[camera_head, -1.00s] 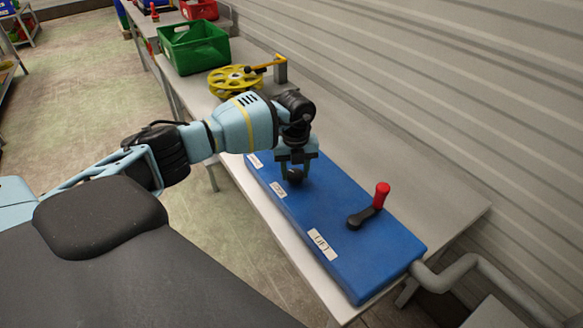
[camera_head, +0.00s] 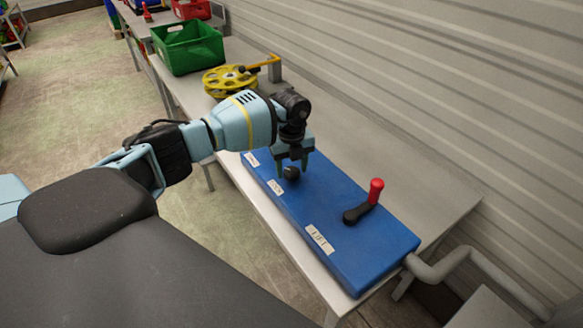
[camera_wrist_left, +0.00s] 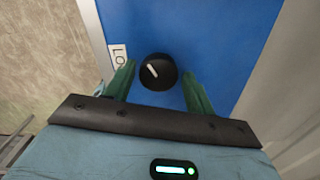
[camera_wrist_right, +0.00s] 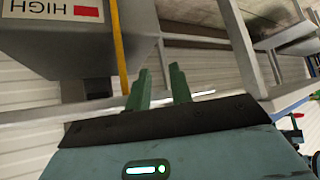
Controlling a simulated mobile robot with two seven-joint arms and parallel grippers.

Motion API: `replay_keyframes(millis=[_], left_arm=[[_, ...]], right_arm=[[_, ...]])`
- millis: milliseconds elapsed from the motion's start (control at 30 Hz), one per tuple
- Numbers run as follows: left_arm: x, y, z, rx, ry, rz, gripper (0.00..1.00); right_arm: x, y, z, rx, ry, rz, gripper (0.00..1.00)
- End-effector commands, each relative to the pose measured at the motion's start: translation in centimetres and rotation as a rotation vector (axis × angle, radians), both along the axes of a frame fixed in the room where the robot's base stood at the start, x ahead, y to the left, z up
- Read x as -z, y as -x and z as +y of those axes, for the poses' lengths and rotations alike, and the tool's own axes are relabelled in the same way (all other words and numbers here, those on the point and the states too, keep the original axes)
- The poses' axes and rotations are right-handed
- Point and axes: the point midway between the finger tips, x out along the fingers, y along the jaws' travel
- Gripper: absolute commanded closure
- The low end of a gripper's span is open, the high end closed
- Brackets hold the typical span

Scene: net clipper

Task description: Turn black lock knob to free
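The black lock knob (camera_head: 291,172) sits on top of the blue box (camera_head: 350,258), beside its middle white label (camera_head: 275,187). In the left wrist view the knob (camera_wrist_left: 158,72) is round, with a white pointer mark slanting toward the upper left. A partly cut label reading "LO" (camera_wrist_left: 118,55) lies to its left. My left gripper (camera_head: 292,168) is over the knob. Its fingers are spread on either side, with a gap to the knob on both sides in the left wrist view. My right gripper (camera_wrist_right: 160,70) is out of the head view, open and empty.
A black crank with a red handle (camera_head: 375,190) stands on the box near the "LIFT" label (camera_head: 320,241). A yellow wheel (camera_head: 229,80) and a green crate (camera_head: 188,47) are further back. A grey box labelled "HIGH" (camera_wrist_right: 60,12) is near my right gripper.

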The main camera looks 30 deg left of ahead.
Motion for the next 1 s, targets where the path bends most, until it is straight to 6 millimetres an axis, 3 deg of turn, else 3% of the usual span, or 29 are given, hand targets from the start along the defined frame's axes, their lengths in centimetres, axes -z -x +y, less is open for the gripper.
replay_keyframes(millis=[400,800,1000], left_arm=[[-0.1,0.1,-0.1,0.003,0.000,0.006,0.35],[-5.9,0.1,0.0,0.001,0.000,0.002,0.35],[-7.4,0.1,0.0,0.002,-0.001,0.004,0.35]], right_arm=[[0.0,-0.1,0.1,0.003,-0.003,-0.001,0.78],[-0.7,-0.6,0.1,0.003,-0.003,-0.017,0.78],[-0.7,-0.6,0.1,0.003,-0.002,-0.017,0.78]])
